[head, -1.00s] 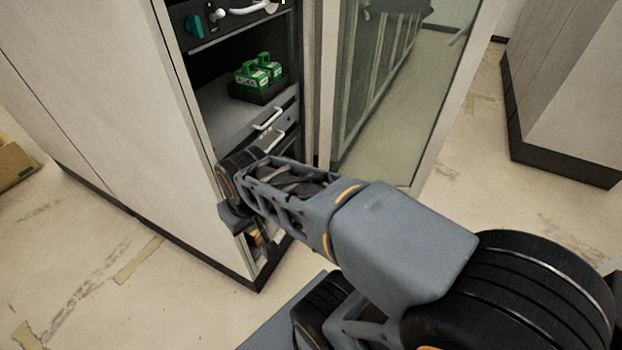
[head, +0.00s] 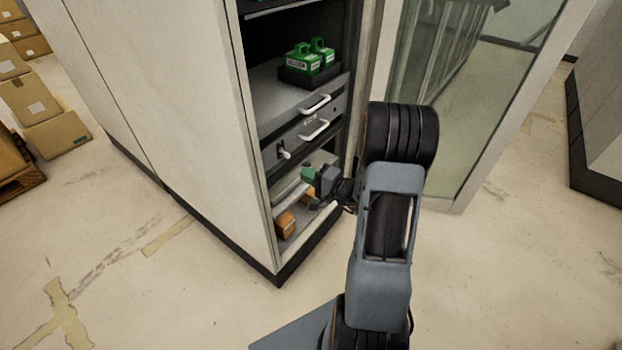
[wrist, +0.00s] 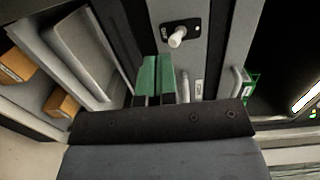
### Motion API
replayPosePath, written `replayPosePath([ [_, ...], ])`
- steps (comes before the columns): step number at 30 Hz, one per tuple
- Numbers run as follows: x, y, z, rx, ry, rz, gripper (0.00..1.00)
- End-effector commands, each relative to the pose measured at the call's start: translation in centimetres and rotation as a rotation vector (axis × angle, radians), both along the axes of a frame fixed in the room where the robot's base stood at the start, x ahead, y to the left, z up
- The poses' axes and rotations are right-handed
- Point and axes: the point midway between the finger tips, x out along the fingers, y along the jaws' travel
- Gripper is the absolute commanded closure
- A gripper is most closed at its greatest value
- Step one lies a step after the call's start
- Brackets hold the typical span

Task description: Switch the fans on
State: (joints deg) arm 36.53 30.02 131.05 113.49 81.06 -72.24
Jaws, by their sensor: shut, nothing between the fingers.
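A small toggle switch with a pale lever (head: 284,153) sits on the grey front panel of the cabinet, left of the drawer handles. In the wrist view the lever (wrist: 177,37) stands out from a black plate. I cannot read any label, nor tell whether it is on or off. My gripper (head: 309,174) is at the cabinet front, below and slightly right of the switch in the head view. Its green fingertips (wrist: 153,76) are together and empty, appearing just short of the lever in the wrist view, apart from it. My arm hides part of the cabinet's right side.
Two white drawer handles (head: 315,104) are right of the switch. Green units (head: 300,58) stand on the shelf above. Orange boxes (head: 285,223) lie on the bottom shelf. The open glass door (head: 440,90) is at right. Floor in front is clear.

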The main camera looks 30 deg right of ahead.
Motion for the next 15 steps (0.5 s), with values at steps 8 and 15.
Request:
replayPosePath([
  [8,1.6,-0.9,-0.6,0.001,-0.023,-0.068,1.0],
  [15,4.1,0.3,-0.6,0.001,-0.023,-0.065,1.0],
])
